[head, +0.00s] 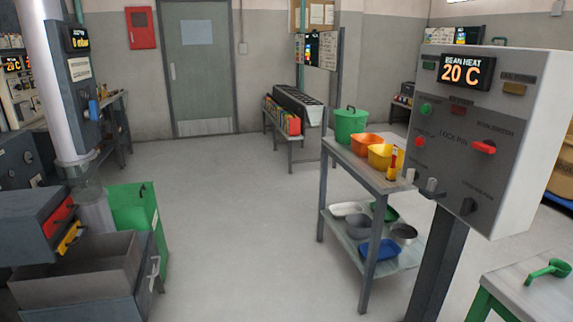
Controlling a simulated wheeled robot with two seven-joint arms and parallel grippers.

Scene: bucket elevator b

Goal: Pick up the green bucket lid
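A green bucket (350,129) stands upright at the far end of the grey cart's top shelf, right of the middle in the head view. Its green lid (351,113) appears to sit on top, with a small raised handle. The lid is small and its edge is hard to tell from the bucket. Neither of my grippers is in view, and nothing touches the bucket.
Orange (367,145) and yellow (381,156) containers stand beside the bucket on the cart (384,184). Bowls fill its lower shelf. A grey control panel (464,140) on a post stands at the right. A green bin (134,207) stands left. The middle floor is clear.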

